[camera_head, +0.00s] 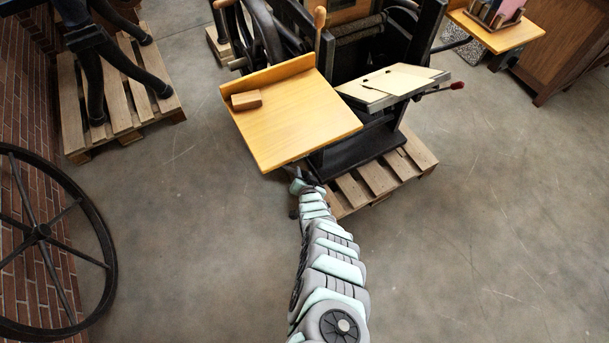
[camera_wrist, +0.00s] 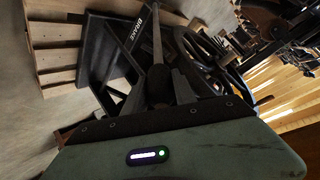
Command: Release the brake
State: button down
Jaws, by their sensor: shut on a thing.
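The black press (camera_head: 360,120) stands on a wooden pallet in the head view. In the wrist view, white lettering reading BRAKE (camera_wrist: 140,33) is on a dark part of its frame. A long thin brake lever (camera_wrist: 157,40) runs beside the lettering down to a dark end between the fingers. My gripper (camera_wrist: 158,82) is shut on this dark end of the lever. In the head view my gripper is mostly hidden at the near edge of the wooden feed board, and the lever's held end cannot be made out there.
The wooden board (camera_head: 290,115) with a small wood block (camera_head: 246,100) overhangs my wrist. The pallet (camera_head: 380,178) lies just right of it. A large spoked wheel (camera_head: 44,232) leans at the left. Another pallet (camera_head: 115,90) stands at upper left. The floor on both sides is clear.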

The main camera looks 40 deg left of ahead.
jog(key=c, duration=1)
grip_release()
jog(key=shift+a+r, duration=0.3)
jog(key=shift+a, duration=0.05)
jog(key=shift+c, duration=0.2)
jog(key=shift+d, duration=0.15)
jog(key=p+v, duration=0.6)
jog(key=v, duration=0.4)
jog(key=shift+d, duration=0.25)
jog(key=shift+s, duration=0.1)
jog(key=shift+r, duration=0.1)
